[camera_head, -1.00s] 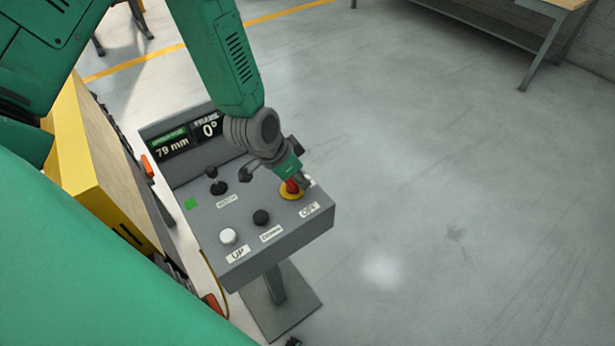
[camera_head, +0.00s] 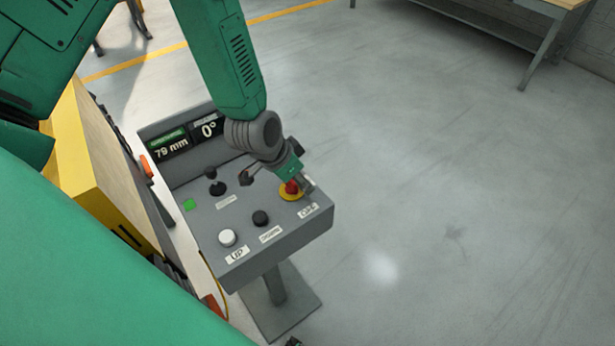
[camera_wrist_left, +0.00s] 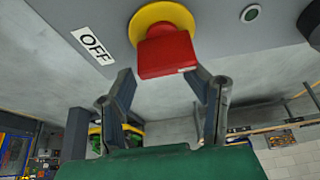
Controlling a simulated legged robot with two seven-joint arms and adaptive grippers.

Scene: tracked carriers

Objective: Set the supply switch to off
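The supply switch is a red knob (camera_head: 291,187) on a round yellow plate (camera_head: 291,196) at the right of the grey control box. The OFF label (camera_head: 308,211) is beside it. In the left wrist view the red knob (camera_wrist_left: 167,55) and yellow plate (camera_wrist_left: 150,16) show close up, with the OFF label (camera_wrist_left: 92,43) to the left. My left gripper (camera_wrist_left: 166,95) is open, its fingers spread to either side of the knob and just short of it, with no clear contact. In the head view the gripper (camera_head: 303,180) partly covers the knob. My right gripper is not in view.
The control box (camera_head: 275,250) also has a white UP button (camera_head: 227,237), a black button (camera_head: 261,217), a black lever (camera_head: 216,185) and a display (camera_head: 171,146) reading 79 mm and 0°. A yellow-sided wooden block (camera_head: 110,205) stands left. The floor at right is clear.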

